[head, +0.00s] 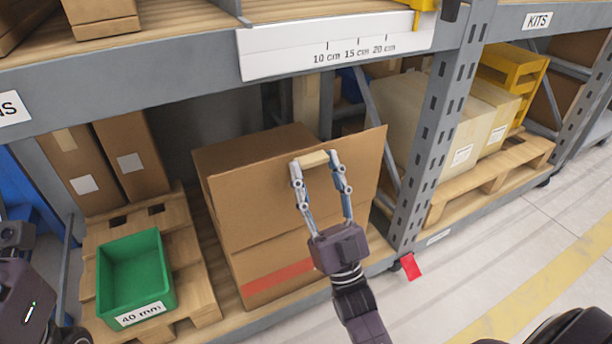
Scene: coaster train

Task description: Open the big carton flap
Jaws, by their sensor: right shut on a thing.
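The big brown carton (262,256) stands on the lower shelf, with a red stripe low on its front. Its wide flap (250,205) stands up along the front, the right corner rising highest, and hides most of the inside. My right gripper (314,160) is at the flap's upper edge, its fingers in front of the flap. It is shut on a small pale tab (314,158) at that edge. Part of my left arm shows at the left edge; its fingertips cannot be made out clearly.
A green bin (136,275) sits on a pallet left of the carton. A grey rack upright (437,130) stands close on the right, with a red tag (411,267) near its foot. A shelf beam with a white scale plate (335,48) hangs above.

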